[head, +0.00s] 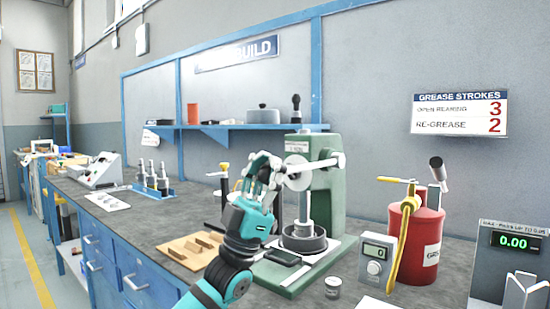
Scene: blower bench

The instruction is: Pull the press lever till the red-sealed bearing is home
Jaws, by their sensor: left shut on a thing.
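The green press (328,190) stands on the bench, with a pale ram (307,208) pointing straight down over a dark round housing (303,243). The press lever (318,165) is a pale bar with a rounded end at the right of the press head; its left part runs behind my gripper. My left gripper (262,168) is at the left of the press head, shut on the lever's left end, with its fingers covering the grip. I cannot make out the red-sealed bearing; the ram and housing wall hide the inside.
A red grease can (418,240) with a yellow hose and a small dial box (376,257) stand right of the press. A wooden block tray (190,250) lies left of my arm. A digital gauge (515,250) is at far right.

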